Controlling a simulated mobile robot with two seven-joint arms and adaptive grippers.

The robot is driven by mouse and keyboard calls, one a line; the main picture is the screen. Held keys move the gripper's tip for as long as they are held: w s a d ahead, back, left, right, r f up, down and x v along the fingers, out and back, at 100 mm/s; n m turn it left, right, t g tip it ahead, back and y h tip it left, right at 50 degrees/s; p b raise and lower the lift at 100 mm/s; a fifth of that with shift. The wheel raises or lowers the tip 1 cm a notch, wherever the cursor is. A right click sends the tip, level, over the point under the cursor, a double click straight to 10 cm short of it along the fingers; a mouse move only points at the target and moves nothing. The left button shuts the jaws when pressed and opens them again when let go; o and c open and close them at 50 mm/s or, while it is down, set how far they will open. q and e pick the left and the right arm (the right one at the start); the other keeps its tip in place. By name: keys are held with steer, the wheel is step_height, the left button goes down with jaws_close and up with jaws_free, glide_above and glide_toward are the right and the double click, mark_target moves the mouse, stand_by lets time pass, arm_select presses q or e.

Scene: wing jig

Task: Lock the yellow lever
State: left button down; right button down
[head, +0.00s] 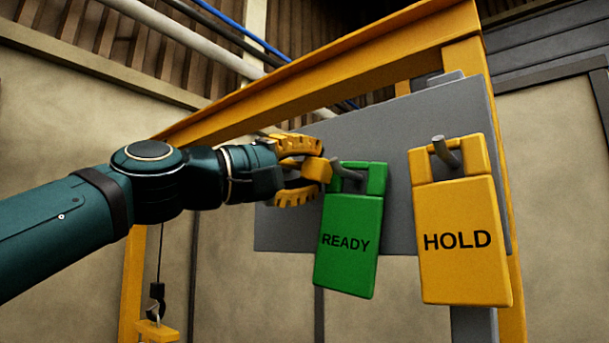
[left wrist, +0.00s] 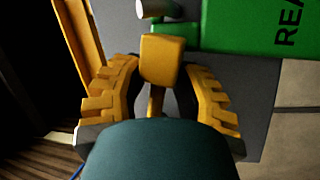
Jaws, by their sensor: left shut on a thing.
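The yellow lever (head: 318,171) shows as a block-shaped end at the left side of the grey panel, beside the green READY tag. In the left wrist view the lever's block (left wrist: 162,58) and part of its thin stem lie between my fingers. My left gripper (head: 308,172) comes in from the left, with one yellow finger above the lever and one below, shut on it. The fingers hide part of the stem and its mount. My right gripper is in neither view.
The green READY tag (head: 348,243) hangs from a grey peg, very close to the lever. A yellow HOLD tag (head: 464,240) hangs from another peg to the right. The grey panel (head: 395,138) stands in a yellow frame (head: 330,72). A hook (head: 157,292) hangs at lower left.

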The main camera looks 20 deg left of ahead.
arm_select(q)
steer(key=shift+r+n, duration=0.3)
steer(key=shift+n, duration=0.1)
steer(key=c, duration=0.6)
jaws_free()
steer(key=shift+s, duration=0.1)
steer(key=shift+f, duration=0.1)
steer(key=v, duration=1.2)
steer(key=shift+f, duration=0.1)
